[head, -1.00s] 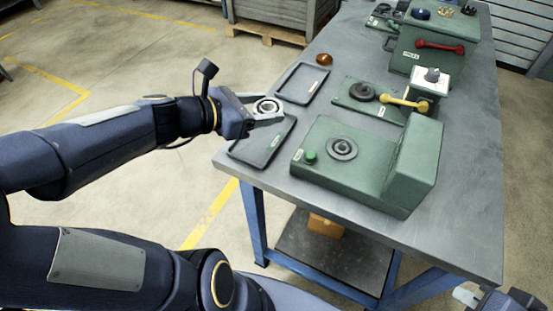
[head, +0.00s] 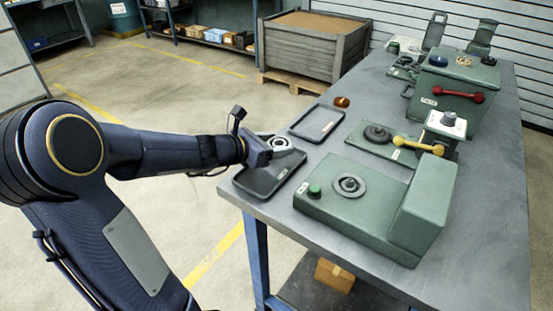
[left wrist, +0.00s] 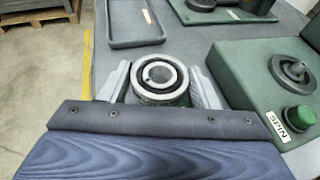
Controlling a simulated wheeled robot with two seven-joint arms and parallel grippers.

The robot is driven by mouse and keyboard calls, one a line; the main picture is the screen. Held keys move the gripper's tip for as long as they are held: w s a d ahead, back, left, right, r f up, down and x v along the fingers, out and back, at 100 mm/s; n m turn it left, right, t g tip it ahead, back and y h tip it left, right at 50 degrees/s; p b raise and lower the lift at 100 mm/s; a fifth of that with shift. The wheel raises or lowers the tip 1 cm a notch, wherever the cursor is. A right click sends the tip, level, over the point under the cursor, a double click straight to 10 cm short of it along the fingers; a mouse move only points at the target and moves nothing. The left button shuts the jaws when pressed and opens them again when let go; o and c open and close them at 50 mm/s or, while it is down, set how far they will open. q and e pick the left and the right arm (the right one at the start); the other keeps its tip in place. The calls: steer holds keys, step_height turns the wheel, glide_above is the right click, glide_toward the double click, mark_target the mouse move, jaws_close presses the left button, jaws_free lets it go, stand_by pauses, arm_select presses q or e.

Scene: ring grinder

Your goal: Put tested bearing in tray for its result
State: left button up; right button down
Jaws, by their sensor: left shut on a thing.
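My left gripper (head: 279,146) is shut on a round metal bearing (head: 282,142). In the left wrist view the bearing (left wrist: 160,78) sits between the two grey fingers, its ring face toward the camera. In the head view the gripper is by the far edge of the near dark tray (head: 250,185), which has a green label. The height above the tray is hard to tell. The far dark tray (head: 316,124), with a reddish label, lies beyond and looks empty; it also shows in the left wrist view (left wrist: 133,25). My right gripper is out of view.
A green spin station (head: 335,205) with a green button (head: 314,191) stands right of the near tray. A green fixture with a yellow handle (head: 418,146) and a machine with a red handle (head: 458,94) stand farther back. A small orange-brown item (head: 342,101) lies beyond the far tray.

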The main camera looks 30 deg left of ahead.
mark_target(277, 162)
arm_select(q)
steer(key=shift+w+f, duration=0.45)
steer(key=shift+f, duration=0.1)
steer(key=shift+w+f+b, duration=0.1)
steer(key=shift+f+b, duration=0.6)
steer(key=shift+f, duration=0.85)
steer(key=shift+f+b, duration=0.25)
steer(key=shift+b, duration=0.05)
steer(key=o, duration=0.9)
steer(key=shift+r, duration=0.1)
steer(key=shift+c, duration=0.2)
